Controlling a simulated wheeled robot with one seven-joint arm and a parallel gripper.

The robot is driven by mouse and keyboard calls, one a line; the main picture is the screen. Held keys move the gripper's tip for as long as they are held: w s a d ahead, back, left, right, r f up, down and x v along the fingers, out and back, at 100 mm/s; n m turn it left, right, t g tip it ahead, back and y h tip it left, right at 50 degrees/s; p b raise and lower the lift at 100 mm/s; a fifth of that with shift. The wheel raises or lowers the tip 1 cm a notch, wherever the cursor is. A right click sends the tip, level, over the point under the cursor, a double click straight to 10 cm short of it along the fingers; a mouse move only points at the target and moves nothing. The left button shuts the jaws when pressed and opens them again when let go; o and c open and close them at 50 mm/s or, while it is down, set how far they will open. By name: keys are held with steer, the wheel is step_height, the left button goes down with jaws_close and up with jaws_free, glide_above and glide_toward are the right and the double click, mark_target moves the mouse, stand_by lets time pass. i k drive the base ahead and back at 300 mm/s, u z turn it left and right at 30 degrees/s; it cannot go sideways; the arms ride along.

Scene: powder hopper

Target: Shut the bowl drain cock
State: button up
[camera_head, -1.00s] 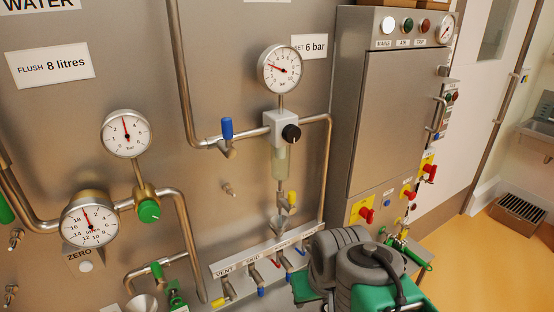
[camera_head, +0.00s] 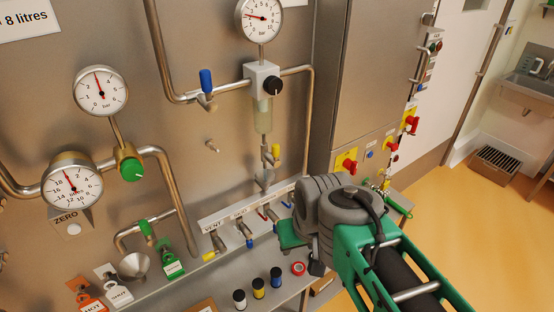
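The bowl drain cock has a small yellow handle (camera_head: 276,152) on a metal body, under the cloudy bowl (camera_head: 263,118) of the filter regulator. The handle stands roughly upright, close beside the vertical drain line. A small metal funnel (camera_head: 265,179) sits below it. My grey and green arm rises from the lower right, and its grey joint is below and right of the cock, apart from it in the picture. My gripper's fingers cannot be made out, and nothing of mine covers the cock.
A blue-handled valve (camera_head: 206,80) is on the pipe left of the regulator, with its black knob (camera_head: 272,86) nearby. Below is a labelled manifold (camera_head: 248,205) with several coloured cocks. Tags and small capped bottles (camera_head: 258,288) are on the shelf. Red switches (camera_head: 346,165) are at right.

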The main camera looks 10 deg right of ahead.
mark_target(272, 158)
steer(key=u, duration=0.9)
steer(key=k, duration=0.4)
steer(key=u, duration=0.35)
